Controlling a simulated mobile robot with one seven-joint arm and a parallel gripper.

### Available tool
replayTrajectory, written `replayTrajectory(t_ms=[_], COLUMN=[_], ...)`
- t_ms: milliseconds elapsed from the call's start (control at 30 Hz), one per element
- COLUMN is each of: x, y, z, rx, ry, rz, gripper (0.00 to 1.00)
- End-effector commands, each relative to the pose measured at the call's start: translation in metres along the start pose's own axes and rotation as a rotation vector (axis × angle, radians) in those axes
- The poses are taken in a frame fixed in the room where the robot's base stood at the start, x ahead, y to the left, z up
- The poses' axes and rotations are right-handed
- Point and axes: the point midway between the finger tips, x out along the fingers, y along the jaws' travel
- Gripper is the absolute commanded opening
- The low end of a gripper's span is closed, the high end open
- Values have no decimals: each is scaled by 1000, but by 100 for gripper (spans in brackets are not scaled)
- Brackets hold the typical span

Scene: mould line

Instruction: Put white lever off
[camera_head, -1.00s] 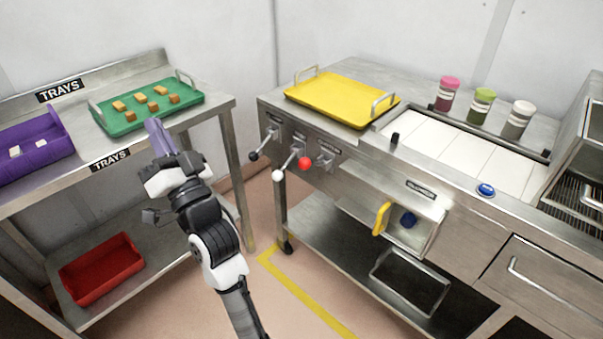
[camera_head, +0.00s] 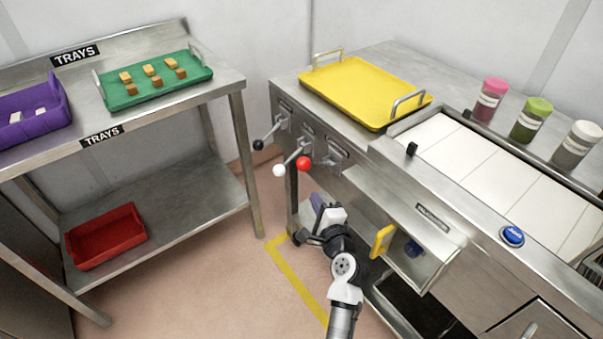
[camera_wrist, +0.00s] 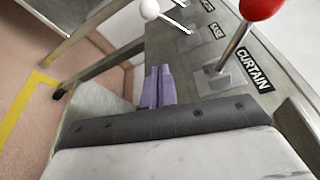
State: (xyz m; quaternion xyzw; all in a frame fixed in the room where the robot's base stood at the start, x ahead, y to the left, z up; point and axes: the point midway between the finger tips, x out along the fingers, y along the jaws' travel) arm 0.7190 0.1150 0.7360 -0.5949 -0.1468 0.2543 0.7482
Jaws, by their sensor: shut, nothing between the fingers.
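The white lever is a metal rod with a white ball knob (camera_head: 279,170) on the machine's front panel, between the black-knobbed lever (camera_head: 258,145) and the red-knobbed lever (camera_head: 303,163). Its knob points out and down to the left. In the wrist view the white knob (camera_wrist: 149,9) is at the top, and the red knob (camera_wrist: 259,8) is at the top right beside a "CURTAIN" label. My gripper (camera_head: 317,202) is below the levers, apart from them. Its purple fingers (camera_wrist: 158,86) are shut together and empty in the wrist view.
A yellow tray (camera_head: 365,92) sits on the machine top. A yellow handle (camera_head: 382,241) sticks out from an open box right of my gripper. The tray rack with green tray (camera_head: 158,90) stands left. Floor between rack and machine is clear.

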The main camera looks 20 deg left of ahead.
Motion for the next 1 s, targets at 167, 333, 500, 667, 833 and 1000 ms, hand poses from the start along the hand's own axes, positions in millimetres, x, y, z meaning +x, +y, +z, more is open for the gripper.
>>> replayTrajectory(t_ms=[167, 333, 500, 667, 833, 1000], x=[-4, -4, -1, 18, 53, 90], y=[7, 6, 6, 5, 4, 5], z=[-6, -5, -5, -4, -4, -4], rx=[30, 28, 28, 28, 27, 26], ry=[5, 5, 4, 1, 1, 2], rz=[12, 11, 11, 11, 11, 11], gripper=[0, 0, 0, 0, 0, 0])
